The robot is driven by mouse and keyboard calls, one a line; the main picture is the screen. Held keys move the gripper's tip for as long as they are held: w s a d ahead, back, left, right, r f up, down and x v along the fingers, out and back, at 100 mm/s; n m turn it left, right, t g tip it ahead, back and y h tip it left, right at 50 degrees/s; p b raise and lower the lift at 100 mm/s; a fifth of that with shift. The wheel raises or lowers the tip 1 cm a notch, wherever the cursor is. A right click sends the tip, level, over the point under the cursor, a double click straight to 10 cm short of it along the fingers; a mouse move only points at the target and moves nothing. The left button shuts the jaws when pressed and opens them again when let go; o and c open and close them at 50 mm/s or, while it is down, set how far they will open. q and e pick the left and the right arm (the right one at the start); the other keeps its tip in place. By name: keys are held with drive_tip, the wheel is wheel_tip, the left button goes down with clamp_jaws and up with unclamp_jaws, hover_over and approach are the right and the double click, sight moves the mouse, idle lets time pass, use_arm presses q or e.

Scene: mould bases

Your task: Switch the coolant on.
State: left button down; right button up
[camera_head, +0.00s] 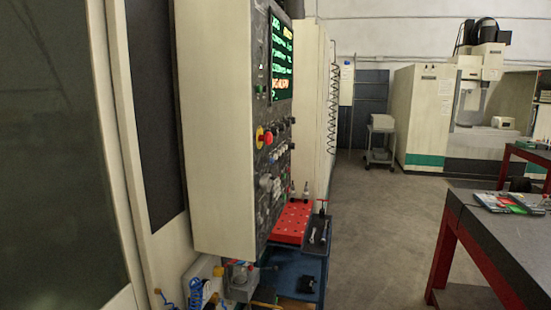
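A machine control panel (270,150) hangs at the side of a large cream machine, seen at a steep angle. Its lit screen (281,60) shows green and orange text. Below the screen are a red emergency stop button on a yellow base (261,137) and several knobs, switches and small buttons. Which of them is the coolant switch, and how it is set, I cannot tell at this angle and size. Neither of my grippers is in view.
Under the panel, a blue cart (293,268) carries a red perforated block (291,222) and hand tools. A blue coiled hose (196,293) is at the bottom. A dark-topped red bench (500,232) stands at right. Grey floor (378,230) between them is clear.

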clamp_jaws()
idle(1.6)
